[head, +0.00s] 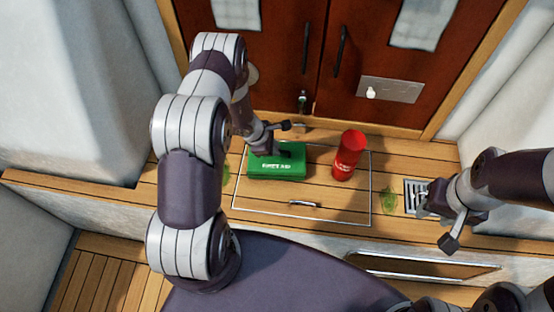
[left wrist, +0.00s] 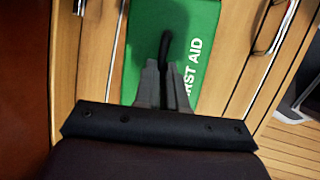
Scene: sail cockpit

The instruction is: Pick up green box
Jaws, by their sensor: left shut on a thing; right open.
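The green first-aid box (head: 277,169) lies on the wooden deck with white lettering on it. It also fills the top middle of the left wrist view (left wrist: 197,55), where a black handle (left wrist: 165,46) stands up from its face. My left gripper (head: 277,148) is at the back of the box. In the left wrist view its grey fingers (left wrist: 162,80) are close together on the handle. I cannot tell whether the box is lifted off the deck. My right gripper (head: 438,222) is open and empty at the right, apart from the box.
A red cylinder (head: 347,156) stands just right of the box. A hatch outline with a metal latch (head: 305,204) lies under and around both. A green tangled item (head: 389,200) and a drain grate (head: 417,194) are further right. Brown doors (head: 375,45) close off the back.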

